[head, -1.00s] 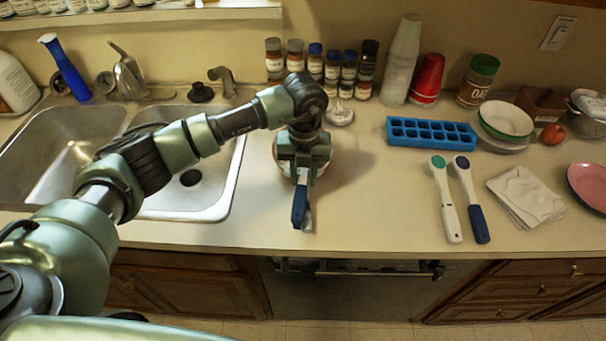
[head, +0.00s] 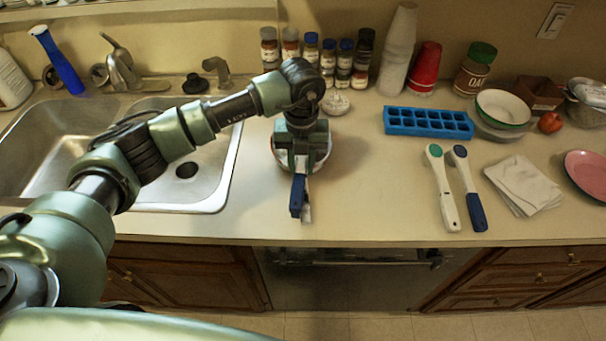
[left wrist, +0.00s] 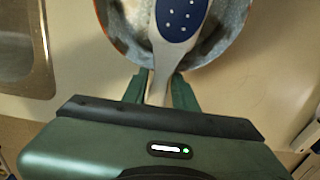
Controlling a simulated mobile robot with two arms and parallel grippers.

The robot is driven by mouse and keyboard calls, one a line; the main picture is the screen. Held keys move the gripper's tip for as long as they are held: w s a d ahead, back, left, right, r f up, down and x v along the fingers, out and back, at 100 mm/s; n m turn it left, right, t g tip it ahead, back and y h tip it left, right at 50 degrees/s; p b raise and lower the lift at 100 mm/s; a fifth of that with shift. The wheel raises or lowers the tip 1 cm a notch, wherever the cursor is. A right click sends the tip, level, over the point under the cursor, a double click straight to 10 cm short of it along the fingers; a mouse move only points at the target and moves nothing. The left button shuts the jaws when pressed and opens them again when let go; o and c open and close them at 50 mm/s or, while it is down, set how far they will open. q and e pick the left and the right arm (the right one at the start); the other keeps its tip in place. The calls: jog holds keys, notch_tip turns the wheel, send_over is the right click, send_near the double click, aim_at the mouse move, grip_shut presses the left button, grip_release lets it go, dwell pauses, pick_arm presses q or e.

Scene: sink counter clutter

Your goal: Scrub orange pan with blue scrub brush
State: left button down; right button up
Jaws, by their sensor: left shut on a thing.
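My left gripper (head: 301,165) is above the counter to the right of the sink, pointing down. It is shut on the pale handle of a scrub brush (left wrist: 180,18) with a blue oval, white-dotted head. The dark blue end of the handle (head: 297,196) sticks out toward the counter's front edge. The round pan (left wrist: 124,38) has an orange rim and a worn grey inside. The brush head lies over the pan's inside; whether they touch I cannot tell. In the head view the gripper hides most of the pan (head: 280,166). My right gripper is out of view.
A double sink (head: 226,185) is at the left. Spice jars (head: 328,58) and stacked cups (head: 398,50) stand behind. A blue ice tray (head: 428,122), a green-headed brush (head: 443,185), another blue brush (head: 470,190) and a folded cloth (head: 524,185) lie right. Counter between pan and brushes is clear.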

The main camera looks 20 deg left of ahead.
aim_at(302, 176)
pick_arm(q)
jog(key=shift+w+a, duration=0.2)
jog(key=shift+w, duration=0.2)
jog(key=shift+s+d+r+p, duration=0.15)
jog(key=shift+s+p, duration=0.3)
jog(key=shift+s, duration=0.6)
jog(key=shift+s+d+p, duration=0.15)
jog(key=shift+s+p, duration=0.05)
jog(key=shift+s, duration=0.4)
jog(key=shift+s+d+p, duration=0.15)
jog(key=shift+s, duration=0.4)
jog(key=shift+w+b, duration=0.55)
jog(key=shift+w+a+b, duration=0.15)
jog(key=shift+w+b, duration=0.25)
jog(key=shift+w, duration=0.35)
jog(key=shift+w+a+b, duration=0.1)
jog(key=shift+w+b, duration=0.3)
jog(key=shift+w, duration=0.55)
jog(key=shift+s+d+r+p, duration=0.15)
jog(key=shift+s+p, duration=0.1)
jog(key=shift+s, duration=0.35)
jog(key=shift+s+d+r+p, duration=0.1)
jog(key=shift+s+d+p, duration=0.1)
jog(key=shift+s, duration=0.35)
jog(key=shift+s+d+f, duration=0.1)
jog(key=shift+s+d, duration=0.05)
jog(key=shift+s, duration=0.35)
jog(key=shift+s+d, duration=0.15)
jog(key=shift+s, duration=0.35)
